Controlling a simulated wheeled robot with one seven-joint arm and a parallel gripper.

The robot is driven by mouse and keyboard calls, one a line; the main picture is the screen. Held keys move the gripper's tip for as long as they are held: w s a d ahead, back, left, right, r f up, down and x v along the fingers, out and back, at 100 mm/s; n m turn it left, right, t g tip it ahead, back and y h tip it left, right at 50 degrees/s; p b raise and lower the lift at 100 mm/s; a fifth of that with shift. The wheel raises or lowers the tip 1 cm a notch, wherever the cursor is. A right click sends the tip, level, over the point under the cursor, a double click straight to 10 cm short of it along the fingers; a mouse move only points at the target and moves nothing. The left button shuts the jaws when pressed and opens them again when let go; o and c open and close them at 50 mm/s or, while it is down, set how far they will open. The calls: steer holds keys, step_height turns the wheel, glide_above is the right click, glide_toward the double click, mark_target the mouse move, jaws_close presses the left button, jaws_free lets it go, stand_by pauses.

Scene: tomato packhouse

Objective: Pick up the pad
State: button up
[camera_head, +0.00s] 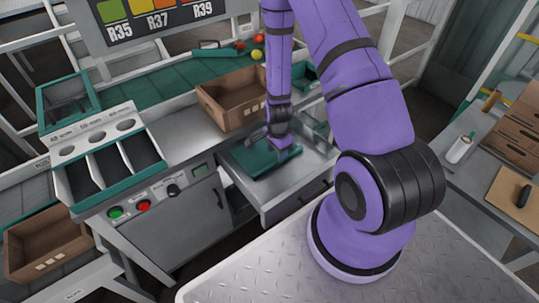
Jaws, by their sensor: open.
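A flat dark teal pad (259,168) lies in the open grey drawer (292,192) under the worktop, near the middle of the picture. My gripper (277,148) points down over the pad's upper right part and hides some of it. Its jaws are open and hold nothing that I can see. I cannot tell whether the fingertips touch the pad.
A brown crate (214,106) stands on the worktop just behind the drawer. A teal sizing tray with holes (76,190) is at left. A side table (474,194) with a white roll (459,150) stands at right.

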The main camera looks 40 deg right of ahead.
steer(key=f, duration=0.4)
steer(key=shift+s+d+f, duration=0.1)
steer(key=shift+s+d, duration=0.05)
steer(key=shift+d, duration=0.25)
steer(key=shift+f, duration=0.55)
jaws_close()
